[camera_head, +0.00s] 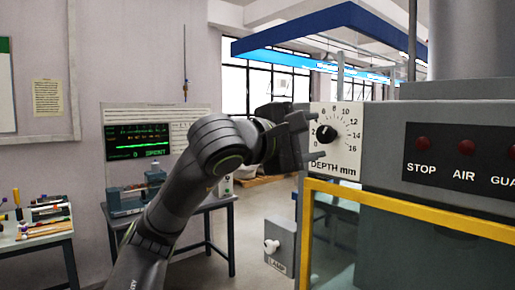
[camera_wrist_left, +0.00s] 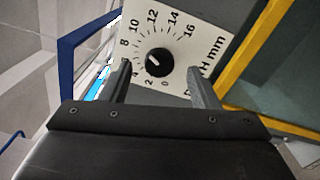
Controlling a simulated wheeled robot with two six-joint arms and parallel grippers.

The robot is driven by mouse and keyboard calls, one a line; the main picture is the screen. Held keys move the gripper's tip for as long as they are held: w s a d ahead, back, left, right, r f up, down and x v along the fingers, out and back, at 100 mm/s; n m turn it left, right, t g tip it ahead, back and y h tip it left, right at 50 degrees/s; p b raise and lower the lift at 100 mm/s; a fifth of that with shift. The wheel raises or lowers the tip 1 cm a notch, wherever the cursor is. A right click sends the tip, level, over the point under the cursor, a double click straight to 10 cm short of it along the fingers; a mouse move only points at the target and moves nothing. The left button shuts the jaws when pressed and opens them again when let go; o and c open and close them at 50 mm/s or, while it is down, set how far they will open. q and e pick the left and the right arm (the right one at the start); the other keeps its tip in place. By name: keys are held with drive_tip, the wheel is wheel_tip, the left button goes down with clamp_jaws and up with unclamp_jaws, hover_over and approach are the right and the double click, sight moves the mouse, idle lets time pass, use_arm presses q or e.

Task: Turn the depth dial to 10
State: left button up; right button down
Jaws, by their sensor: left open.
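The depth dial is a round black knob (camera_head: 326,134) on a white scale plate (camera_head: 348,150) marked "DEPTH mm", with numbers up to 16. The knob also shows in the left wrist view (camera_wrist_left: 159,62). Its small white mark appears to point towards the low numbers, around 4 to 6; the exact reading is too small to tell. My left gripper (camera_head: 316,137) is open in front of the plate, and its two fingers (camera_wrist_left: 158,69) stand on either side of the knob with gaps. My right gripper is not in view.
A yellow-framed guard (camera_head: 400,206) lies below. A bench with a green-lit screen (camera_head: 140,139) and a tool table (camera_head: 45,240) stand left.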

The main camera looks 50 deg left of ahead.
use_arm(q)
drive_tip(key=s+a+b, duration=0.1)
drive_tip(key=s+b, duration=0.6)
drive_tip(key=s, duration=0.7)
drive_tip(key=shift+s, duration=0.35)
drive_tip(key=shift+a, duration=0.1)
